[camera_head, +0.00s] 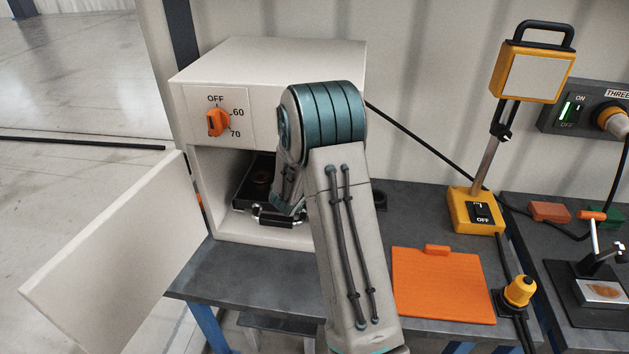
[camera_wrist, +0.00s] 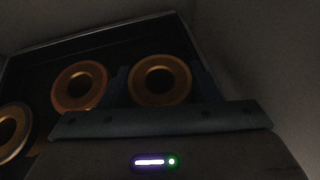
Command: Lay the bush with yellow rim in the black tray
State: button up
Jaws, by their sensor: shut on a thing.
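The black tray (camera_head: 247,190) lies inside the open white cabinet, and my arm hides part of it. It fills much of the dim wrist view (camera_wrist: 118,48). My gripper (camera_wrist: 160,86) is inside the cabinet, shut on a bush (camera_wrist: 160,101) with a dull yellow-orange rim. The held bush is a ring with a dark hole, at the tray's right part. Whether it touches the tray floor is not clear. Two more rings, an orange-brown bush (camera_wrist: 79,104) and a yellowish bush (camera_wrist: 8,150), lie to its left.
The cabinet (camera_head: 270,60) has an orange dial (camera_head: 217,122), and its door (camera_head: 110,235) hangs open at left. Cabinet walls are close around my gripper. An orange plate (camera_head: 440,290) and a yellow lamp stand (camera_head: 475,210) are on the bench at right.

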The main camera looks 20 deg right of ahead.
jog(key=o, duration=0.8)
jog(key=shift+r, duration=0.1)
jog(key=shift+r+p, duration=0.1)
jog(key=shift+p, duration=0.3)
jog(key=b+v, duration=0.2)
jog(key=v, duration=1)
